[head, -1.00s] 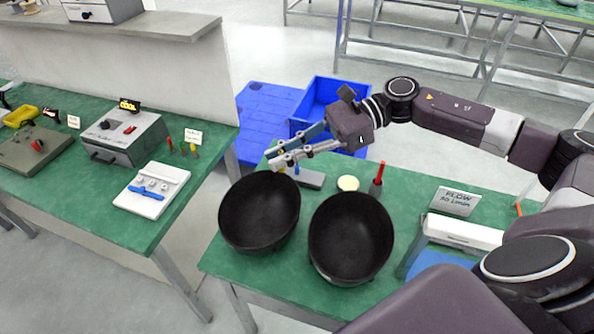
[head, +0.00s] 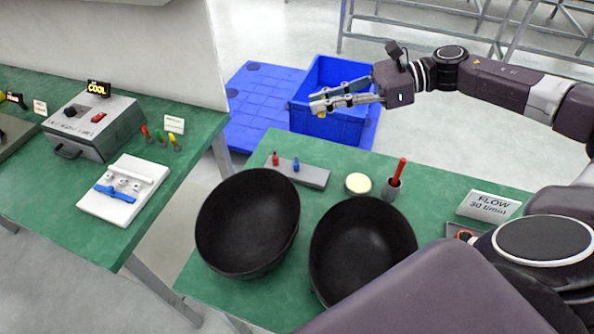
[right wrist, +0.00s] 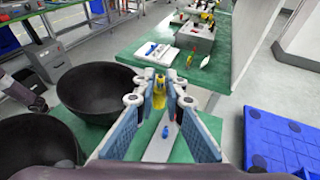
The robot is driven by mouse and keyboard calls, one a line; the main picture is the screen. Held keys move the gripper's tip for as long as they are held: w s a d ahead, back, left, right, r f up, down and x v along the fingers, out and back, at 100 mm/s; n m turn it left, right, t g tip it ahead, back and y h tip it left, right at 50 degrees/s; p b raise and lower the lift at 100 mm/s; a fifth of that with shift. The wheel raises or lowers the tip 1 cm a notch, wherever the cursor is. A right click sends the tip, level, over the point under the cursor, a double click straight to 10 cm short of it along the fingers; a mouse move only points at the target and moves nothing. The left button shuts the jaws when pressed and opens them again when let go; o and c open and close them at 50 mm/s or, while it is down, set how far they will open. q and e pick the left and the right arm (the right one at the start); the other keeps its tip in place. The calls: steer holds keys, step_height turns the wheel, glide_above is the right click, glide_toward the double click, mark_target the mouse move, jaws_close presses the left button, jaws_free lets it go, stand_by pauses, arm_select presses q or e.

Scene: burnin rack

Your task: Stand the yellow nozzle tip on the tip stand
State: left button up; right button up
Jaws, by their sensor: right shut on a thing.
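The yellow nozzle tip (head: 321,114) is between the fingertips of my right gripper (head: 322,103), which is shut on it. The tip also shows in the right wrist view (right wrist: 159,95), hanging below the fingertips. The tip stand (head: 317,178) is a grey block on the green table behind the black bowls. A red tip (head: 275,159) and a blue tip (head: 296,164) stand on its left part; its right part looks bare. In the head view the gripper is above and beyond the stand, apart from it. My left gripper is not in view.
Two black bowls (head: 248,222) (head: 362,250) stand in front of the stand. A round cream-lidded pot (head: 358,184) and a holder with a red stick (head: 398,175) are to its right. A blue crate (head: 336,127) is on the floor behind the table.

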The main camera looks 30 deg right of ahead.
steer(key=p, duration=0.2)
glide_above(318, 175)
step_height(318, 175, down, 16)
steer(key=shift+a, duration=0.1)
steer(key=shift+f, duration=2.25)
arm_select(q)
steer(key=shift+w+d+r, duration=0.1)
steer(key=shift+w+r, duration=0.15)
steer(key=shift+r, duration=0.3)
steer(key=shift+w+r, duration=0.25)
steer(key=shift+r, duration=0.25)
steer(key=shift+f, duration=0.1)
arm_select(e)
steer(key=shift+s, duration=0.1)
steer(key=shift+f, duration=0.15)
steer(key=o, duration=0.8)
steer(key=shift+c, duration=0.2)
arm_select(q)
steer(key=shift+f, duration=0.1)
